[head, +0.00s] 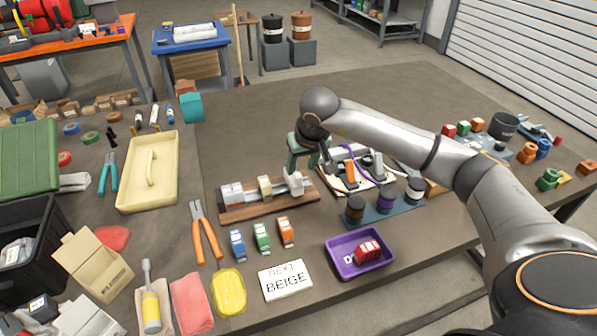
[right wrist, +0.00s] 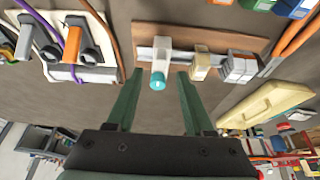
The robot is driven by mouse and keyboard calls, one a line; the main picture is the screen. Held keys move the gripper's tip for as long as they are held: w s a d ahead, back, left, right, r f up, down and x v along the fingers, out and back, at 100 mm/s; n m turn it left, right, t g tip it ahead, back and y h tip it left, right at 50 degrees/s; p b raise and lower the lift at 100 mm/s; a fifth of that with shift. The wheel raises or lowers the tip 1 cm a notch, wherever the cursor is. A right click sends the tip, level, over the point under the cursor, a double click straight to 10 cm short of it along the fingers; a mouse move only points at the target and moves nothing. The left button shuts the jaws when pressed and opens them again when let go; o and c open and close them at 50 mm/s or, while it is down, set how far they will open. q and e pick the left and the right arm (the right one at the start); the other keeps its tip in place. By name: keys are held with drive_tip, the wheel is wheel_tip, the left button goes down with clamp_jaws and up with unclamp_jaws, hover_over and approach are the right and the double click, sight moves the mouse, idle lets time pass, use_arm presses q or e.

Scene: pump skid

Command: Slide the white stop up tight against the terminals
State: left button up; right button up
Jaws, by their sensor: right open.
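A wooden board (head: 252,211) carries a metal rail. Grey-white terminals (head: 232,193) sit at its left end, a beige terminal (head: 265,188) stands apart near the middle, and the white stop (head: 295,184) is at the right end. The right wrist view shows the white stop (right wrist: 159,62) with a teal knob, a gap from the beige terminal (right wrist: 200,66), then the grey-white terminals (right wrist: 238,67). My right gripper (head: 303,166) is open over the stop; in the wrist view its fingertips (right wrist: 159,74) lie either side of it. Contact cannot be told. My left gripper is out of view.
Orange-handled pliers (head: 204,234) and blue, green and orange blocks (head: 262,238) lie in front of the board. A purple tray (head: 358,255) holds a red block. A card (head: 285,279) reads BEIGE. A teal rack (head: 383,213) with spools stands at right.

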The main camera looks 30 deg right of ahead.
sight(298, 175)
drive_tip(key=shift+x, duration=2.4)
drive_tip(key=shift+r, duration=0.1)
clamp_jaws()
